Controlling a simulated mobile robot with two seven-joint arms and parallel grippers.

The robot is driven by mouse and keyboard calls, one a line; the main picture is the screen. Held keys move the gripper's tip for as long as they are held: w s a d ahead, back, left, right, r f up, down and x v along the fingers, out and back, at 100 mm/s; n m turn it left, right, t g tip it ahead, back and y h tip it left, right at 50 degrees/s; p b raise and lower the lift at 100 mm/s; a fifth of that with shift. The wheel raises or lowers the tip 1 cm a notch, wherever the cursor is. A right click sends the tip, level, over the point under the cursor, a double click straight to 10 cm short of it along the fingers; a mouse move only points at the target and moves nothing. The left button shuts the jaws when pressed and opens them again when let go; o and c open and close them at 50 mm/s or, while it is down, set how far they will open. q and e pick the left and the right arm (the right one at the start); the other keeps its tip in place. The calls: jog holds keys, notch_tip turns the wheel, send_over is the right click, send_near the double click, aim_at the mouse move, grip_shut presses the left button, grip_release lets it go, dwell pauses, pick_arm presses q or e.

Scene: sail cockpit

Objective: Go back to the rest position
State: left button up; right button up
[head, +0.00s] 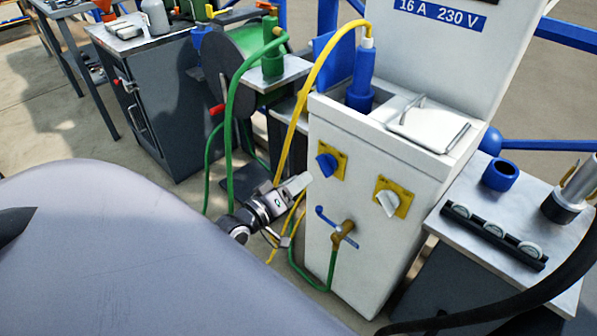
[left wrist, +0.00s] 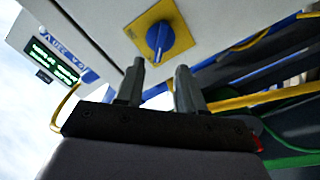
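My left gripper (head: 291,211) hangs in front of the white service pedestal (head: 320,235), near its left edge. In the left wrist view its two fingers (left wrist: 159,82) stand apart with nothing between them. A blue rotary knob on a yellow plate (head: 327,165) is on the pedestal front, just above and right of the gripper. The knob also shows in the left wrist view (left wrist: 160,40), beyond the fingertips and apart from them. A second yellow plate carries a white knob (head: 388,203). My right gripper is not in view.
A tap with a blue lever (head: 345,232) and green hose sits low on the pedestal. A yellow cable (head: 297,110) hangs close behind my left gripper. A blue plug (head: 363,75) stands on top. A side table (head: 545,205) is at right, a dark cabinet (head: 160,100) at left.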

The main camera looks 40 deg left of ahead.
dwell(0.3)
pick_arm(q)
jog(key=s+d+f+m+g+h, duration=0.1)
jog(key=s+d+f+m+g, duration=0.35)
jog(key=s+d, duration=0.35)
jog(key=s+d+f+m+g, duration=0.3)
jog(key=s+d+m, duration=0.2)
jog(key=s+d, duration=0.4)
notch_tip(320, 180, up, 9)
jog(key=s+a+m+p, duration=0.1)
jog(key=p, duration=1.1)
jog(key=shift+s+a+r, duration=0.15)
jog(key=shift+a+r, duration=0.05)
jog(key=shift+a, duration=0.15)
jog(key=shift+f, duration=0.1)
